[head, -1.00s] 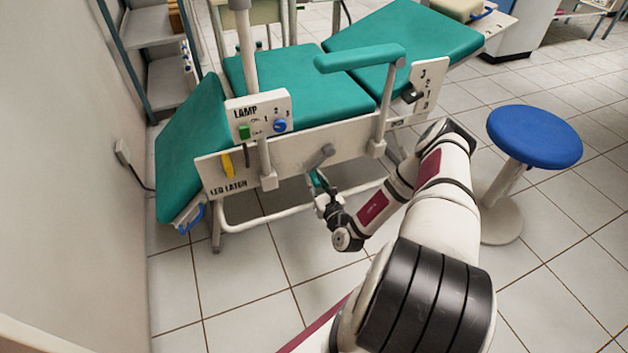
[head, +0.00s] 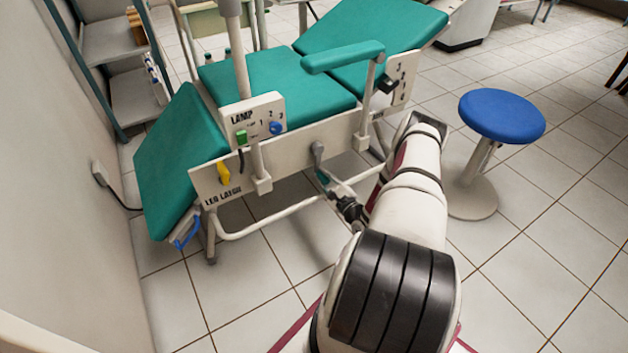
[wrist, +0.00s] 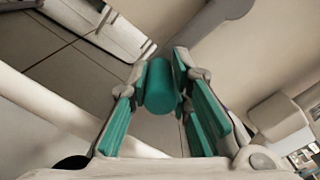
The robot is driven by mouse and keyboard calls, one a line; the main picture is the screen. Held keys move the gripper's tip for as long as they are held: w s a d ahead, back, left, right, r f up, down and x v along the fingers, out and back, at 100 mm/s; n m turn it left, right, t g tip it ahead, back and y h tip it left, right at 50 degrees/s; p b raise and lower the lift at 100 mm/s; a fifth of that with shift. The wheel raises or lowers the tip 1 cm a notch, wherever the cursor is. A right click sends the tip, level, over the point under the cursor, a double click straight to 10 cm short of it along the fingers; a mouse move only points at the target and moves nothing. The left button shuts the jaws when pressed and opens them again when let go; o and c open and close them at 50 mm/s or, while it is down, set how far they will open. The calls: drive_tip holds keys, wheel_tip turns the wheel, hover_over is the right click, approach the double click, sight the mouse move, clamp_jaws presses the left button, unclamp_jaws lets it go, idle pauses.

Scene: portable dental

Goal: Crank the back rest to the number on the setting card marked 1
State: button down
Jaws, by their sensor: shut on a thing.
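The crank (head: 318,152) is a grey arm on the chair's side panel, hanging roughly straight down. Its green cylindrical grip (wrist: 160,88) lies between my fingers in the wrist view. My gripper (head: 330,186) is shut on this grip; in the wrist view its green-padded fingers (wrist: 162,82) stand on both sides of it. The green back rest (head: 372,28) slopes up at the upper right. A white number plate (head: 403,72) beside it has a dark pointer (head: 388,84); its exact reading is too small to tell. No setting card is recognisable.
A lamp panel (head: 252,120) with green and blue controls and a yellow leg latch (head: 223,173) are left of the crank. A white tube frame (head: 270,222) runs below. A blue stool (head: 502,115) stands right of my arm. Floor in front is clear.

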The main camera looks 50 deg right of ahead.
drive_tip(key=s+d+r+n+p, duration=0.2)
drive_tip(key=d+r+n+p, duration=0.3)
drive_tip(key=n, duration=1.1)
drive_tip(key=shift+s+d+r, duration=0.4)
drive_tip(key=shift+d+r, duration=1.25)
drive_tip(key=shift+d, duration=0.55)
drive_tip(key=c, duration=1.4)
unclamp_jaws()
drive_tip(key=shift+c, duration=0.2)
drive_tip(key=v, duration=1.2)
